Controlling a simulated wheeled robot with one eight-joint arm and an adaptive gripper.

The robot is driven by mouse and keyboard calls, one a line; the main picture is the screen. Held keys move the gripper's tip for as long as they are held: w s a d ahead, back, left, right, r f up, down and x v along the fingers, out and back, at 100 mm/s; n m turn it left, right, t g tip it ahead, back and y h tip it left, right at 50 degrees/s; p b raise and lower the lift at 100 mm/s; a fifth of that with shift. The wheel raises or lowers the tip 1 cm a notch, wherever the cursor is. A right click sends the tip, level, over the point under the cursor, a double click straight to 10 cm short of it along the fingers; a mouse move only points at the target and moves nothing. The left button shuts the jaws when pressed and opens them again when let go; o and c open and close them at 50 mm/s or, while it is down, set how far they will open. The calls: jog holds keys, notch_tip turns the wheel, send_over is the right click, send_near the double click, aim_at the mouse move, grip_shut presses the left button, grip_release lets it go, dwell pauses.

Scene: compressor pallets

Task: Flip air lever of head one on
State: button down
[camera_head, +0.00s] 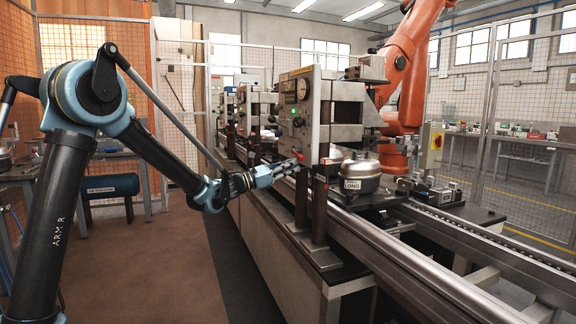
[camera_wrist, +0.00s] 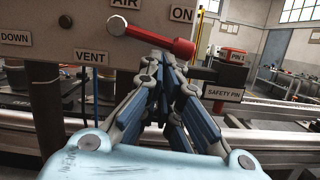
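The red air lever (camera_wrist: 158,37) shows in the wrist view on the grey panel of the head (camera_wrist: 90,20). It runs from a round pale pivot below the AIR label to a thick red end at the right, below the ON label (camera_wrist: 181,14). The VENT label (camera_wrist: 91,57) is lower left. My gripper (camera_wrist: 166,62) has its blue-grey fingers drawn together, tips right at the lever's underside. Whether they touch the lever is unclear. In the head view my gripper (camera_head: 297,163) is at the panel's lower edge, beside the small red lever end (camera_head: 300,157).
A PIN 1 tag (camera_wrist: 235,56) and a safety pin block (camera_wrist: 223,93) are close right of the fingers. A dark post (camera_wrist: 45,105) stands left. A metal compressor (camera_head: 361,177) sits behind the panel on the conveyor line (camera_head: 400,262). The brown floor on the left is clear.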

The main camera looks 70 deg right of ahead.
jog(key=w+a+f, duration=0.5)
jog(key=w+a, duration=0.1)
jog(key=w, duration=0.1)
jog(key=shift+w+f, duration=0.2)
jog(key=shift+w, duration=0.05)
jog(key=shift+w, duration=0.1)
dwell(0.5)
